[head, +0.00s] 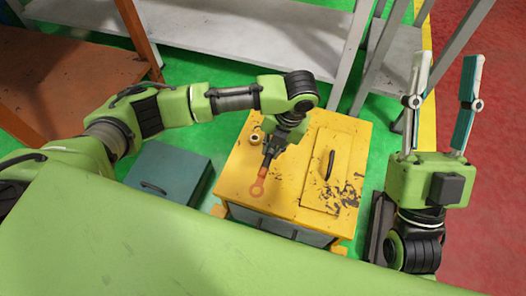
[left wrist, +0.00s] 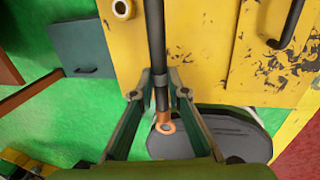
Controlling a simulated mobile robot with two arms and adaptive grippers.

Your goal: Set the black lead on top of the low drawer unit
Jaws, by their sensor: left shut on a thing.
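The black lead (left wrist: 155,35) is a dark rod-like cable with an orange ring lug (left wrist: 165,126) at one end. My left gripper (left wrist: 160,85) is shut on the lead close to the lug. In the head view the lug (head: 258,188) hangs over the front part of a yellow cabinet (head: 235,178); I cannot tell whether it touches the top. A lower teal unit with a dark handle (head: 160,168) stands left of the cabinet. I cannot tell for certain which is the low drawer unit. My right gripper (head: 447,62) is open and empty, pointing up at the right.
The cabinet top has a small brass ring (head: 255,139) and a panel with a black handle (head: 330,164). A grey bench (head: 240,30) stands behind, with brown surfaces (head: 65,80) at the left. Green floor shows between them; red floor (head: 495,150) lies right.

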